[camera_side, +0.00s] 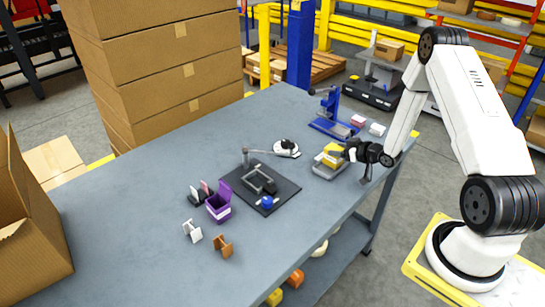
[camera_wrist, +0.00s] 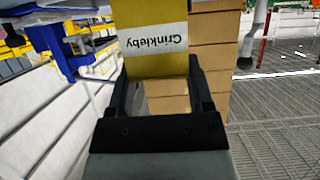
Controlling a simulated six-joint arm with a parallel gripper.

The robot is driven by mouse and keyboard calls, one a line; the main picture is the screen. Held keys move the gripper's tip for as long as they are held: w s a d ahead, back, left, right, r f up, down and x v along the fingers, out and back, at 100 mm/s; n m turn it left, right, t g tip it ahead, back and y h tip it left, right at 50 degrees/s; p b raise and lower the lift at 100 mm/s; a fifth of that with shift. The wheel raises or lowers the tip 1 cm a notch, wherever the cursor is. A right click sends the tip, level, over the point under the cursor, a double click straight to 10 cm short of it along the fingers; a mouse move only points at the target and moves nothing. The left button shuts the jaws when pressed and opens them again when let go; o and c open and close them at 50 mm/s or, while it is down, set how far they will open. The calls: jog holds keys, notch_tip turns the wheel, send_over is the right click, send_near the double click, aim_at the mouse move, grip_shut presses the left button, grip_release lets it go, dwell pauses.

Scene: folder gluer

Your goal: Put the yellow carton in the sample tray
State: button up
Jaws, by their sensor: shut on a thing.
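The yellow carton (camera_side: 332,153) is held in the jaws of my gripper (camera_side: 345,152) at the right side of the table. In the wrist view the carton (camera_wrist: 150,62) fills the space between the two fingers, with a white label reading "Crinkleby" upside down. My gripper (camera_wrist: 162,80) is shut on it. A small grey tray (camera_side: 322,174), which looks like the sample tray, lies directly below the carton in the side view. I cannot tell whether the carton touches the tray. The gripper partly hides the carton's right end.
A blue stand (camera_side: 330,118) with pink and white blocks (camera_side: 376,129) is behind the tray. A black mat (camera_side: 285,198) with a metal fixture lies to its left. A purple box (camera_side: 219,205) and small holders stand further left. The table's right edge is close.

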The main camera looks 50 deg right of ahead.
jog(key=shift+f, duration=0.3)
jog(key=o, duration=1.3)
jog(key=shift+r, duration=0.2)
jog(key=shift+r, duration=0.55)
jog(key=v, duration=1.2)
jog(key=shift+f, duration=0.15)
